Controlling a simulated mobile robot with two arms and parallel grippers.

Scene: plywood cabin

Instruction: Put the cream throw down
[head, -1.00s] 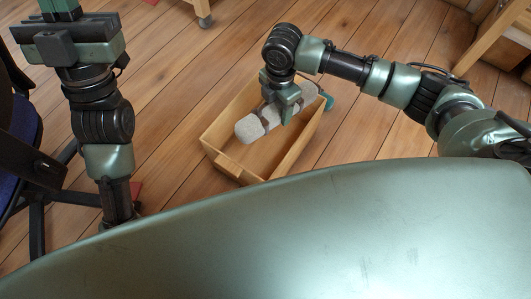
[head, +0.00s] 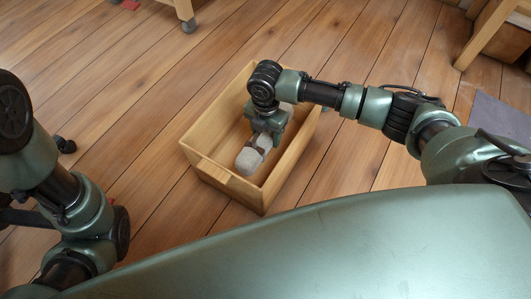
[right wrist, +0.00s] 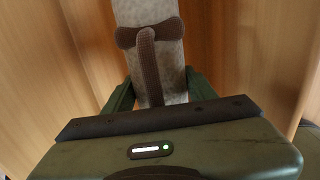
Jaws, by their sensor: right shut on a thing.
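The cream throw (head: 248,160) is a rolled, pale grey-cream bundle with a brown strap. It lies lengthwise inside the open wooden box (head: 223,181), below or near rim level. I cannot tell if it touches the box floor. My right gripper (head: 264,137) points down into the box and is shut on the throw's middle, hiding part of it. The right wrist view shows the throw (right wrist: 172,82) between the fingers, with its brown strap (right wrist: 146,52) and the box's wooden walls around it.
The box stands on a plank floor (head: 120,130) that is clear around it. A wooden stand with a caster (head: 188,25) is at the top. Wooden furniture (head: 492,35) and a grey-purple mat (head: 497,118) are at the right.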

